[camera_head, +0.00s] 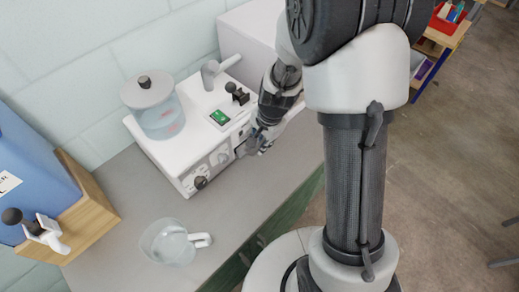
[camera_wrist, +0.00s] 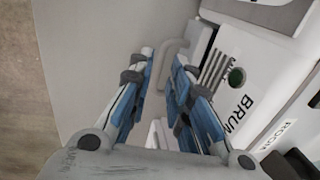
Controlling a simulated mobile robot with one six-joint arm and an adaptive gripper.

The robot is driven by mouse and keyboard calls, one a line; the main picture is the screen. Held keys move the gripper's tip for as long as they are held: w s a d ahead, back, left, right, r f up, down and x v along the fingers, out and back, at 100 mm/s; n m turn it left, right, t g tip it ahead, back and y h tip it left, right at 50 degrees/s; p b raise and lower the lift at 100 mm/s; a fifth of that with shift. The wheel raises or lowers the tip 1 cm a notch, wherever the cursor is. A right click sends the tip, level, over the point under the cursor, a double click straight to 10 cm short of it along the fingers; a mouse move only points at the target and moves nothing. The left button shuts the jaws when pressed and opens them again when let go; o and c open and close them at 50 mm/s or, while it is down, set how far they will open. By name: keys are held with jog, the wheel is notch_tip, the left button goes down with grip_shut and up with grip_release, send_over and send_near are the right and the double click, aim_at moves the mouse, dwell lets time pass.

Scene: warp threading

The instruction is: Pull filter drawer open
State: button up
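The white machine (camera_head: 172,155) stands on the counter against the tiled wall. Its front also fills the right of the wrist view, with dark lettering and a slotted grille (camera_wrist: 216,68). A pale loop handle (camera_wrist: 166,62) projects from this front; I take it as the filter drawer's handle. The drawer's own edges are hard to make out. My gripper (camera_head: 250,146) is at the machine's front right. In the wrist view its blue-padded fingers (camera_wrist: 160,65) are apart, with the handle at or between their tips. I cannot tell whether they touch it.
A lidded clear tank (camera_head: 158,112) sits on the machine's left. A clear pitcher (camera_head: 172,244) stands on the counter's front (camera_head: 125,187). A blue container (camera_head: 35,170) in a wooden holder is at far left. The counter between pitcher and machine is clear.

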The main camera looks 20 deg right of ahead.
jog(key=shift+w+a+f+b, duration=0.15)
jog(key=shift+f+b, duration=0.1)
jog(key=shift+f, duration=0.55)
jog(key=shift+w+a+f+b, duration=0.1)
jog(key=shift+f+b, duration=0.15)
jog(key=shift+f, duration=0.5)
grip_shut()
